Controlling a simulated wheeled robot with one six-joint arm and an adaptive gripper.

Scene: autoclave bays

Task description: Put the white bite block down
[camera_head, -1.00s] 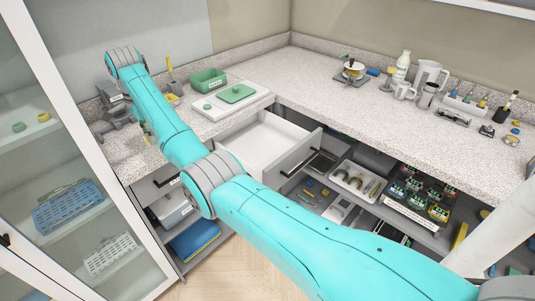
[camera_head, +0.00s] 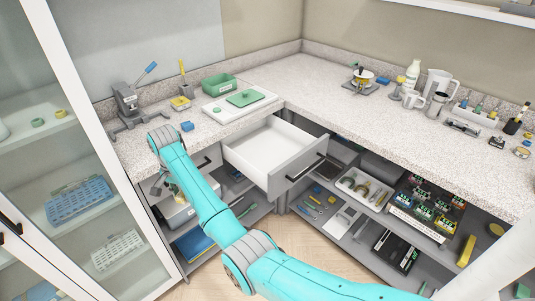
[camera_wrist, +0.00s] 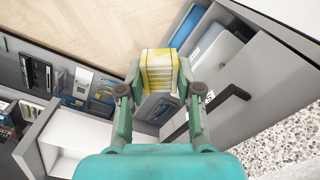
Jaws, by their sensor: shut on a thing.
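The bite block (camera_wrist: 160,70) shows in the wrist view as a white block with yellow edges and bands. It sits at the fingertips of my gripper (camera_wrist: 160,91), which is shut on it. The block is held in front of the left lower cabinet, with the floor beyond it in the wrist view. In the head view my arm reaches down below the counter's left front edge.
An empty white drawer (camera_head: 262,150) stands open right of my arm. Shelves below hold blue folders (camera_head: 195,245) and boxes. A glass cabinet (camera_head: 75,200) stands at left.

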